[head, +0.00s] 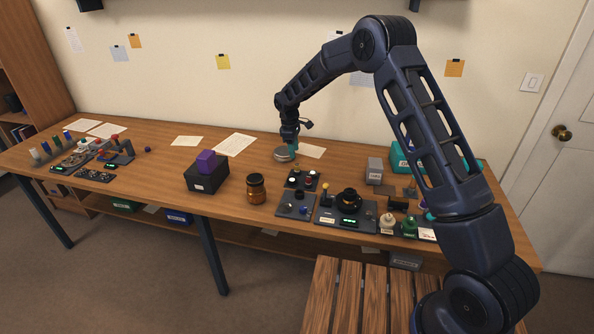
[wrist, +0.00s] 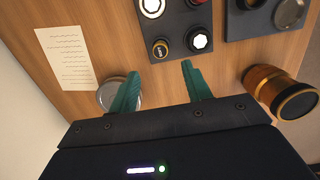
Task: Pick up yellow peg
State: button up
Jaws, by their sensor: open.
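My gripper (head: 290,146) hangs over the back middle of the long wooden table, near a round silver tin (head: 283,155). In the wrist view its two teal fingers (wrist: 162,80) are spread apart with nothing between them. The tin (wrist: 113,94) shows there beside and partly behind the left finger. I cannot clearly make out a yellow peg; the pegs are too small to be sure of every colour.
An amber jar (head: 256,189) and a dark box (head: 206,178) with a purple block (head: 206,161) stand mid-table. Dark panels with knobs (head: 301,180) lie right of the jar. A grey box (head: 374,170) stands farther right. Bare wood (head: 165,165) shows left of the dark box.

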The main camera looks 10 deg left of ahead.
aim_at(297, 165)
jog(key=f, duration=0.2)
jog(key=d+f, duration=0.1)
jog(key=f, duration=0.5)
jog(key=shift+d+f, duration=0.2)
jog(key=shift+f, duration=0.05)
jog(key=c, duration=1.1)
